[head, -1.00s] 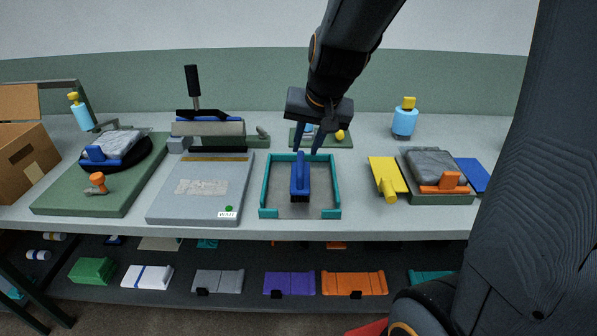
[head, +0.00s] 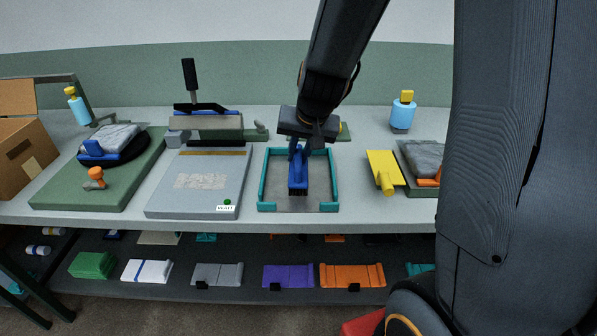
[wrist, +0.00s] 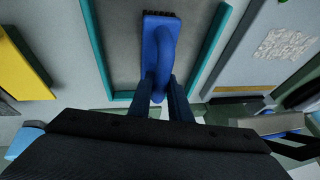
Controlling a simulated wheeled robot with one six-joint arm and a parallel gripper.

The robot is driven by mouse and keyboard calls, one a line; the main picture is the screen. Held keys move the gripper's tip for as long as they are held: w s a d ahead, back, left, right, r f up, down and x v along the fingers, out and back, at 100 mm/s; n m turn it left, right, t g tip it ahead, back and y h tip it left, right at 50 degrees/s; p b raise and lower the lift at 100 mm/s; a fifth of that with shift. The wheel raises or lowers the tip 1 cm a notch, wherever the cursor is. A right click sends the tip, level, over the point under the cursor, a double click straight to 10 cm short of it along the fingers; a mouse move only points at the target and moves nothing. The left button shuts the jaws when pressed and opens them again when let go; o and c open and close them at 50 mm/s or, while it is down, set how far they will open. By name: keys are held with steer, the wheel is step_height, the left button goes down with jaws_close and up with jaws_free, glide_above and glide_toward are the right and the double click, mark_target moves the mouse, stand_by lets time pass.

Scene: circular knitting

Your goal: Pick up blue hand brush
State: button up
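The blue hand brush (head: 298,176) stands in the teal-rimmed tray (head: 334,180), with its dark bristles toward the tray's front. My gripper (head: 299,150) is over the rear part of the brush, pointing down. In the wrist view, the brush (wrist: 160,45) has a raised handle loop. The two fingers of my gripper (wrist: 161,88) lie on either side of the handle's near end, very close to it. I cannot tell whether they press on it. The brush appears to be down in the tray.
A grey board (head: 197,184) lies left of the tray. A yellow scoop-like tool (head: 385,170) and a grey-topped tray lie to the right. A blue bottle (head: 403,113) stands behind. A green board and a cardboard box (head: 22,155) are at the left.

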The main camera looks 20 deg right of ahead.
jaws_close()
steer(key=shift+r, duration=0.15)
step_height(320, 180, up, 9)
steer(key=shift+f, duration=0.1)
steer(key=shift+r, duration=0.5)
jaws_free()
jaws_close()
